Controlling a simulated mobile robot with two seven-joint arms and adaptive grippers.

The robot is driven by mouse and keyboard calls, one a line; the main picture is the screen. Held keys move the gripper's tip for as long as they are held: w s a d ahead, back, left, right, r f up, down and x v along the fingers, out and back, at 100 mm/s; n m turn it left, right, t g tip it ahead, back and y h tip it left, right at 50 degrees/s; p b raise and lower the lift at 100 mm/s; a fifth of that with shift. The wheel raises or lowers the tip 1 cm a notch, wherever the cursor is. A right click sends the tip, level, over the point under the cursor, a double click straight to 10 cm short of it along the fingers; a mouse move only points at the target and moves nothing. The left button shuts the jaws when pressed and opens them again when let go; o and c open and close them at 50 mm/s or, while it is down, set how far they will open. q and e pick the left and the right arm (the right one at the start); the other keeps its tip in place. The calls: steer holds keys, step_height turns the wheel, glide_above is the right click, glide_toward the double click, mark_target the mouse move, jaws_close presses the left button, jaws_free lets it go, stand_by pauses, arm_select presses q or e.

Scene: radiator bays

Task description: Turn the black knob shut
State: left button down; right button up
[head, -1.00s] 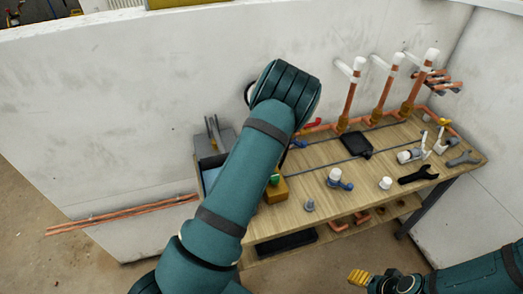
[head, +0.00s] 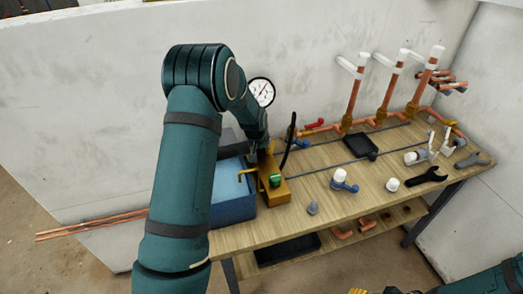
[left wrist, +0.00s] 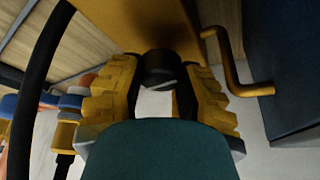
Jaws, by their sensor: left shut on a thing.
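The black knob (left wrist: 160,68) sits between the yellow ribbed fingers of my left gripper (left wrist: 160,90) in the left wrist view. The fingers are shut on it from both sides. In the head view my left gripper (head: 262,150) points down at the yellow pump block (head: 274,190) near the table's left end, and the arm and gripper hide the knob. A green knob (head: 275,180) shows on the block's front. Only the tips of my right gripper (head: 358,291) show at the bottom edge of the head view; their opening is unclear.
A round gauge (head: 262,92) stands behind the gripper, and a curved black lever (head: 290,140) rises beside it. A blue tank (head: 232,205) and a bent yellow pipe (left wrist: 235,75) are close by. Copper pipes (head: 352,95) stand along the wall. Loose fittings and wrenches lie to the right.

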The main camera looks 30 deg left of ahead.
stand_by(0.5)
arm_select(q)
steer(key=c, duration=0.5)
jaws_free()
steer(key=shift+w+f, duration=0.1)
steer(key=shift+c, duration=0.2)
steer(key=a+v, duration=0.1)
steer(key=v, duration=1.1)
steer(key=shift+d, duration=0.4)
steer(key=shift+o, duration=0.2)
